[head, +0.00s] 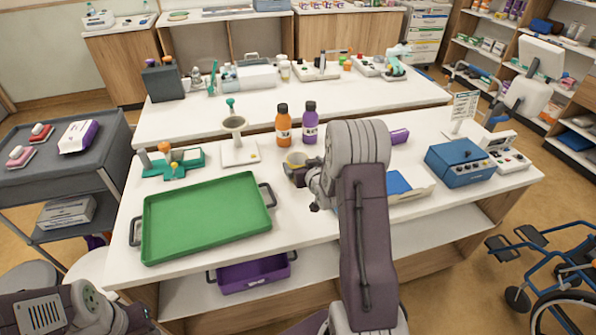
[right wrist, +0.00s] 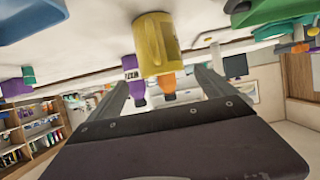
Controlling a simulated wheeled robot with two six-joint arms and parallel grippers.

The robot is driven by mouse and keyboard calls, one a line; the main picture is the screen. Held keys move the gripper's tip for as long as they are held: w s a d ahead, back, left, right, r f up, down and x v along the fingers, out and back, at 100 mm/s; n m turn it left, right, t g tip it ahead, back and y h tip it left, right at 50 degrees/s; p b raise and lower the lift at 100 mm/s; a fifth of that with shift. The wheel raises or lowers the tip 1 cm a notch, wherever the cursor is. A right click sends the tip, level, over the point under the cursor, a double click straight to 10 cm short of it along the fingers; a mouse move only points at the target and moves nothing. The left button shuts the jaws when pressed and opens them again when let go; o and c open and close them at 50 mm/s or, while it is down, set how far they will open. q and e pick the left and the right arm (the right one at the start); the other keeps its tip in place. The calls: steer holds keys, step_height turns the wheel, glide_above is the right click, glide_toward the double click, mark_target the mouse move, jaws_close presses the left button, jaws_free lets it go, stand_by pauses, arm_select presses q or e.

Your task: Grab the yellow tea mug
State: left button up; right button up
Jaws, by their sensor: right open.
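The yellow tea mug (head: 296,159) stands on the white table, right of the green tray and in front of the orange and purple bottles. My right gripper (head: 302,177) is close in front of it, partly hidden by my own arm. The fingers hold nothing. My left arm is low at the left in the head view; its gripper (head: 138,320) shows only in part, jaws unclear.
An orange bottle (head: 283,125) and a purple bottle (head: 310,123) stand close behind the mug. The green tray (head: 205,215) lies to the left, a teal stand (head: 173,162) behind it. A blue box (head: 460,164) is at the right. A purple bin (head: 252,273) sits on the shelf below.

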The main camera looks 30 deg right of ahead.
mark_target(295, 157)
steer(key=x, duration=0.5)
steer(key=shift+w+a+f, duration=0.1)
steer(key=shift+w, duration=0.05)
steer(key=shift+c, duration=1.2)
steer(key=c, duration=1.5)
